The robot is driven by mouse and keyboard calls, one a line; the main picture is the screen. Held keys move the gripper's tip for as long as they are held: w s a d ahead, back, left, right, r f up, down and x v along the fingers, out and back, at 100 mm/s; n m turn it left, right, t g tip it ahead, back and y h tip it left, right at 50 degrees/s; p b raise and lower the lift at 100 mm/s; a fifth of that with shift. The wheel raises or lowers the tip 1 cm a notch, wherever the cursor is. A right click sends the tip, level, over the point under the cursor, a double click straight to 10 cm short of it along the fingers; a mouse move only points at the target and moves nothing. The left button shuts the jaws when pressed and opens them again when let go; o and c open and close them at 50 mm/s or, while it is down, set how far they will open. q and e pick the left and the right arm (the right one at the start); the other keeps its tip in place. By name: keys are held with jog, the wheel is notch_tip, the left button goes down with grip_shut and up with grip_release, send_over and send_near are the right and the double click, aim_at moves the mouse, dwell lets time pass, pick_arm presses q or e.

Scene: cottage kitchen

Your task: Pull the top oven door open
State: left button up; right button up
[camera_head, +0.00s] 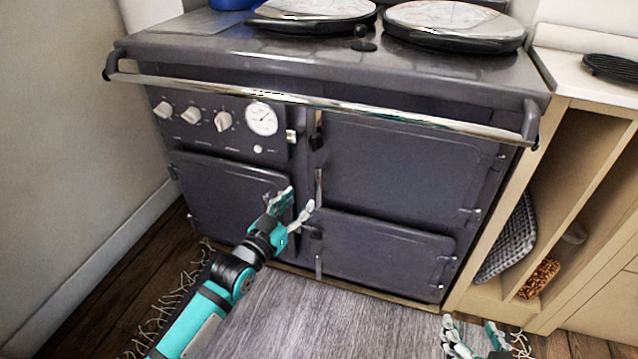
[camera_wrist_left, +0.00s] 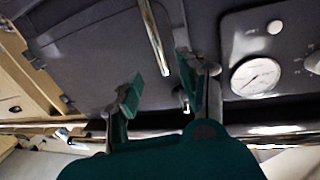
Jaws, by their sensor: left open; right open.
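The top oven door (camera_head: 400,170) is the dark upper right panel of the range and looks closed. It also shows upside down in the left wrist view (camera_wrist_left: 85,55). A slim upright chrome handle (camera_head: 318,186) runs along its left edge, partly hidden behind my gripper. In the left wrist view the handle (camera_wrist_left: 154,38) ends just beyond the gap between the fingertips. My left gripper (camera_head: 297,203) is open and empty in front of the range, low beside the handle; contact cannot be told. My right gripper (camera_head: 474,338) is open and empty at the lower right, away from the range.
A chrome rail (camera_head: 300,98) spans the range front above the doors. Knobs and a round gauge (camera_head: 262,118) sit left of the door. A lower right door (camera_head: 385,252) and a lower left door (camera_head: 222,200) look closed. A wooden cabinet (camera_head: 575,190) stands close on the right.

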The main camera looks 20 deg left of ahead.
aim_at(316, 183)
pick_arm(q)
jog(key=b+x, duration=0.2)
jog(key=x, duration=0.7)
jog(key=shift+w+f, duration=0.1)
jog(key=shift+w+d, duration=0.15)
jog(key=shift+w, duration=0.2)
pick_arm(e)
notch_tip(316, 183, up, 12)
jog(key=w+a+t+y, duration=0.2)
jog(key=t, duration=0.5)
jog(key=shift+w+a+f, duration=0.2)
jog(key=shift+w, duration=0.05)
pick_arm(q)
grip_shut()
